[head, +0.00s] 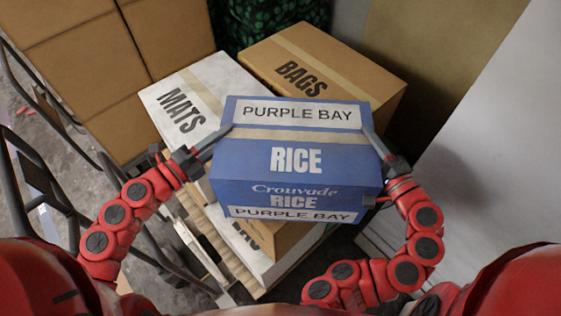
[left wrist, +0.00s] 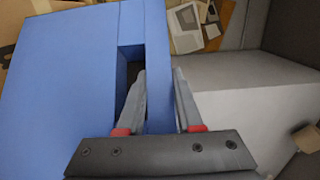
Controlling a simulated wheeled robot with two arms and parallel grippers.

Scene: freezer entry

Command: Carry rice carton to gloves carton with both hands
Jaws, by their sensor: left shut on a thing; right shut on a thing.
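The blue rice carton (head: 240,170) is in the middle of the head view, marked RICE and PURPLE BAY. It also shows in the left wrist view (left wrist: 55,100). My left gripper (head: 218,143) is shut on its left side; in the left wrist view the gripper (left wrist: 158,100) has one finger in a slot and one outside the wall. My right gripper (head: 378,145) is shut on its right side; its fingertips are partly hidden. The carton looks level above the stack, but I cannot tell whether it touches anything beneath. No carton marked gloves is readable.
A white MATS carton (head: 170,100) and a brown BAGS carton (head: 345,75) stand behind the rice carton. More cartons on a wooden pallet (head: 215,240) lie below it. Brown cartons (head: 75,65) and a dark metal frame (head: 65,215) are at left, a pale panel (head: 480,140) at right.

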